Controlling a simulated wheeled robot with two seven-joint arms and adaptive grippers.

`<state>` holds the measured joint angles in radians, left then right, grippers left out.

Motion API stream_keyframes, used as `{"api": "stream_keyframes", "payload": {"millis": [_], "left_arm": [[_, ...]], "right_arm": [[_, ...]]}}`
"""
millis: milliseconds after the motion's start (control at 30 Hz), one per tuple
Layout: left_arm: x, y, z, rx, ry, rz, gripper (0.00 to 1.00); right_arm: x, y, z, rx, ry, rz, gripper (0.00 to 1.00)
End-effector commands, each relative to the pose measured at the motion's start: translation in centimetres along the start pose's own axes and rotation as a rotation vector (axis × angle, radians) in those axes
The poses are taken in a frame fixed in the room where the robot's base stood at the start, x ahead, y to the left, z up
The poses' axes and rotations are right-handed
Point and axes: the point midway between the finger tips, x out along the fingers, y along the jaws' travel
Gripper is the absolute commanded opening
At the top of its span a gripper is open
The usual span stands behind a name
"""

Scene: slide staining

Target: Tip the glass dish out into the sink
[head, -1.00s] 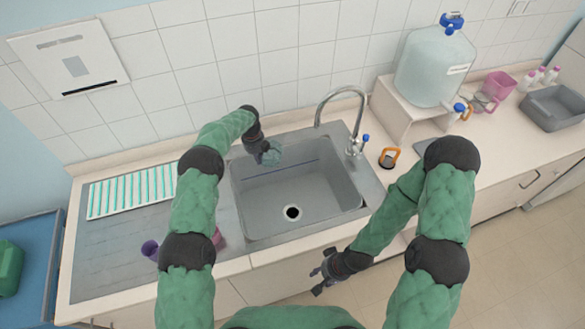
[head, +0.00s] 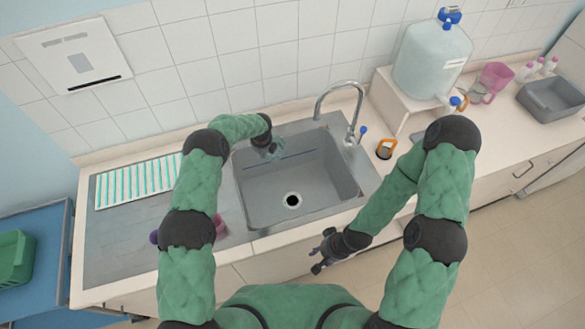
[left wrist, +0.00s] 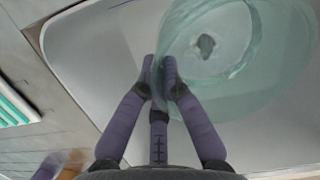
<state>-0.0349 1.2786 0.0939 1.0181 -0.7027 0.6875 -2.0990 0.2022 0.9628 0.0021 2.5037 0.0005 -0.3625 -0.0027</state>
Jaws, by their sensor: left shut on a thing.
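The glass dish (left wrist: 265,55) is clear and pale green. In the left wrist view it shows large, with the sink drain seen through it; in the head view it is small (head: 277,147) and partly hidden. My left gripper (left wrist: 160,65) is shut on the dish's edge and holds it over the back left part of the sink. The grey sink basin (head: 320,185) is open below, with a dark round drain. I cannot tell whether the dish holds liquid. My right gripper (head: 322,250) is empty in front of the counter edge, its fingers apart.
A curved tap (head: 345,85) stands behind the sink's right side. A striped rack (head: 137,181) lies on the drainboard, and pink and purple cups are partly hidden behind my left arm. A water carboy (head: 430,65) stands on a raised shelf at the right.

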Motion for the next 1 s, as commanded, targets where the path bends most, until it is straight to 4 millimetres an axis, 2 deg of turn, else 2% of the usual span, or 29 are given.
{"api": "stream_keyframes", "payload": {"millis": [100, 233, 367, 633, 800, 1000], "left_arm": [[0.6, -0.2, -0.7, 0.010, -0.066, 0.004, 0.00], [1.6, -0.3, -1.6, 0.015, -0.138, 0.017, 0.00], [0.6, -0.6, -2.2, 0.021, -0.228, 0.029, 0.00], [-0.6, -0.9, -4.1, 0.030, -0.416, 0.064, 0.00], [-1.7, -0.9, -4.1, 0.029, -0.471, 0.073, 0.00], [-1.9, -1.0, -4.4, 0.032, -0.513, 0.081, 0.00]], "right_arm": [[-0.2, -0.1, 0.1, 0.000, -0.001, 0.000, 0.40], [1.0, 0.4, 0.0, 0.001, -0.001, 0.000, 0.40], [2.1, 0.7, 0.0, 0.001, -0.001, 0.000, 0.40], [6.6, 2.4, -0.2, 0.001, -0.001, 0.000, 0.40], [6.9, 2.5, -0.2, 0.000, -0.001, 0.000, 0.40], [7.7, 2.7, -0.3, 0.000, -0.001, 0.000, 0.40]]}}
